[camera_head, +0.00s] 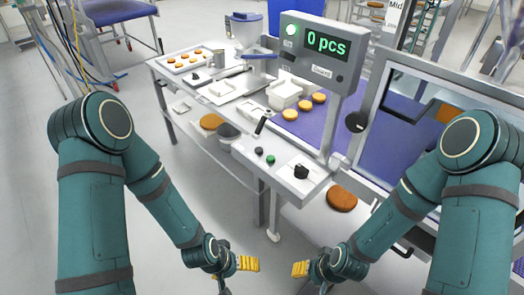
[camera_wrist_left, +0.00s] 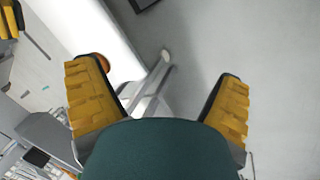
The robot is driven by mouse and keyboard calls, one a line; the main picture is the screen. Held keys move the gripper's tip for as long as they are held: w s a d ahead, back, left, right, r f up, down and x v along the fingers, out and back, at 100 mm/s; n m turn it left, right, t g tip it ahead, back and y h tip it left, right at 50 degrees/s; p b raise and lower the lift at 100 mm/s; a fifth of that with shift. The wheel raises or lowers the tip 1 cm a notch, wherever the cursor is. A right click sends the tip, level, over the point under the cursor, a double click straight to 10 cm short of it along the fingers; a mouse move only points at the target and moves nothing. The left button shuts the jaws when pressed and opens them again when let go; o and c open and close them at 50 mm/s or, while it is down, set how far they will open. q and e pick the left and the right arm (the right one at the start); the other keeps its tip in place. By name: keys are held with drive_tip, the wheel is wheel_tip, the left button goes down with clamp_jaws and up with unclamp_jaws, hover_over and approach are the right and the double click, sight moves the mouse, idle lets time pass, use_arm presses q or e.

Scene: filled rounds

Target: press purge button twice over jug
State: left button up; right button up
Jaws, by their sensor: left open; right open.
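A grey control panel (camera_head: 283,170) carries a black button (camera_head: 258,150), a green button (camera_head: 270,160) and a black knob (camera_head: 301,171). I cannot tell which control is the purge button. No jug can be made out for certain; a grey vessel with a blue rim (camera_head: 246,32) stands at the far end of the machine. My left gripper (camera_head: 248,263) is low in front of the panel, empty and apart from it. Its two yellow fingers are spread in the left wrist view (camera_wrist_left: 162,80). My right gripper (camera_head: 300,268) is close by on the right, open and empty.
Filled rounds (camera_head: 305,106) lie on the blue belt (camera_head: 321,130). A tray of rounds (camera_head: 186,60) is at the back left. A framed clear guard (camera_head: 440,100) stands right. Open floor lies left.

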idle(0.4)
use_arm(q)
clamp_jaws()
idle(1.1)
